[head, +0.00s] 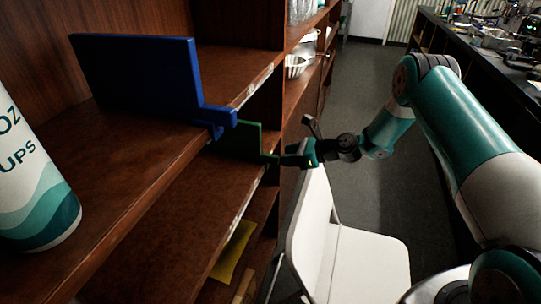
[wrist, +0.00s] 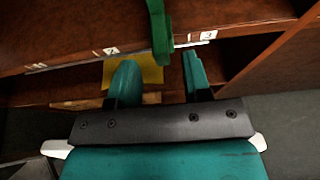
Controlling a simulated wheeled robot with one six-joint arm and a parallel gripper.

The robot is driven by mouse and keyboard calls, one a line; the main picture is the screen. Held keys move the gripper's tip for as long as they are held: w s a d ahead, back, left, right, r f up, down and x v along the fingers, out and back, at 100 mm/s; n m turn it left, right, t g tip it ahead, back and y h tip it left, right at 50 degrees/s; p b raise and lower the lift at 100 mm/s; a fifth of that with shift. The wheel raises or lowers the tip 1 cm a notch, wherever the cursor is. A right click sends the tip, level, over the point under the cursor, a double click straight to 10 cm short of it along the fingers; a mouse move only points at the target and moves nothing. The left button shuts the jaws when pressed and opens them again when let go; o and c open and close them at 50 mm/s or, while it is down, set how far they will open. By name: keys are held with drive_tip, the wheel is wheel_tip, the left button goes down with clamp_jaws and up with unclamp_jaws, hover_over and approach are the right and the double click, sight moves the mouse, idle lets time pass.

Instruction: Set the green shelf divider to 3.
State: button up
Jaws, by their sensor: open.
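The green shelf divider (head: 240,141) stands on the lower shelf, partly hidden by the blue divider and upper shelf, with its tab sticking out past the front edge. In the wrist view the divider (wrist: 160,33) hangs over the shelf edge between a label that looks like 2 (wrist: 111,50) and a label that looks like 3 (wrist: 207,35), roughly midway. My gripper (head: 290,159) is by the tab in the head view. In the wrist view my gripper (wrist: 159,62) is open, its fingers on either side of the tab's lower end, with gaps visible; contact cannot be told.
A blue divider (head: 140,75) stands on the upper shelf (head: 115,165), with a white and teal cup container (head: 35,190) at left. A yellow sheet (head: 232,250) lies lower down. A white folding chair (head: 365,262) stands in front. The grey floor (head: 350,95) beyond is clear.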

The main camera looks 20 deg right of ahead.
sight(271, 157)
drive_tip(key=x, duration=0.7)
drive_tip(key=shift+p, duration=0.35)
drive_tip(key=shift+d, duration=0.1)
clamp_jaws()
drive_tip(key=shift+w+d+f+b, duration=0.2)
drive_tip(key=shift+w+b, duration=0.1)
drive_tip(key=shift+b, duration=0.35)
drive_tip(key=w+d+b, duration=0.2)
drive_tip(key=w+b, duration=0.1)
drive_tip(key=shift+r, duration=0.35)
